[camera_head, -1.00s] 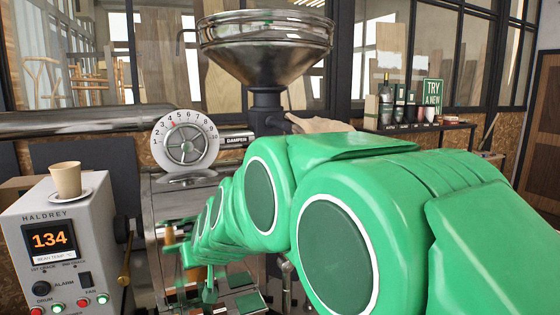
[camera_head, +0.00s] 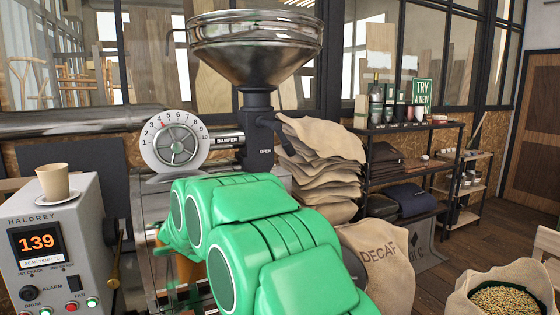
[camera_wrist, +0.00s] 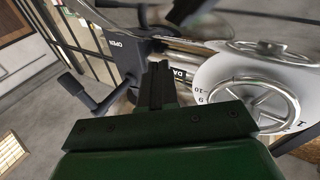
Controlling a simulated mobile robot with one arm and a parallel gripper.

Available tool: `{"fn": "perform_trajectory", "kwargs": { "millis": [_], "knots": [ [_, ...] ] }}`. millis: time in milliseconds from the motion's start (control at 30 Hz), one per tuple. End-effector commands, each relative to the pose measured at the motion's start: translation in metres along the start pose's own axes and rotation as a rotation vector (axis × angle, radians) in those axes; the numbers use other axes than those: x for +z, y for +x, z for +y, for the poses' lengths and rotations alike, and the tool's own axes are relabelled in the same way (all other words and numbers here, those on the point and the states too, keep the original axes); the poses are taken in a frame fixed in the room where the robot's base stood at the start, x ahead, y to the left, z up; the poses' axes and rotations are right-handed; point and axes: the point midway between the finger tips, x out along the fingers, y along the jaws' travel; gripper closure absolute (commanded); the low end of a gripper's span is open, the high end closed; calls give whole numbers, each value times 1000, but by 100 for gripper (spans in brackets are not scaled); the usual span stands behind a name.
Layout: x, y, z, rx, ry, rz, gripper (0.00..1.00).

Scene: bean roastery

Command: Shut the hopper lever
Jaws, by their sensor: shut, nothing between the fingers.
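The steel hopper (camera_head: 255,60) stands on a dark neck (camera_head: 258,125) marked OPEN. A black lever with a thick grip (camera_wrist: 71,86) shows at the left in the wrist view, beside the OPEN marking. My gripper (camera_wrist: 158,68) is shut and empty in the wrist view. Its dark fingers point toward the neck, right of the lever grip and apart from it. In the head view my green arm hides the gripper.
The damper dial (camera_head: 176,146) with its spoked wheel is left of the neck; it fills the right of the wrist view. A control box (camera_head: 60,245) with a cup (camera_head: 53,182) stands at left. Stacked sacks (camera_head: 325,165) and a shelf (camera_head: 410,130) are at right.

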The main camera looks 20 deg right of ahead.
Motion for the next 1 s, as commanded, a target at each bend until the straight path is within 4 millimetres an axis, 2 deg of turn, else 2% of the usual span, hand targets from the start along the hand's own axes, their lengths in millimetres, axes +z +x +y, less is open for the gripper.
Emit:
{"fn": "perform_trajectory", "kwargs": {
  "millis": [300,600,800,1000],
  "knots": [
    [6,16,40,298,-94,141,100],
    [20,1,80,622,-233,253,100],
    [21,-11,93,734,-282,286,100],
    [19,-7,100,749,-289,290,100]
  ]
}}
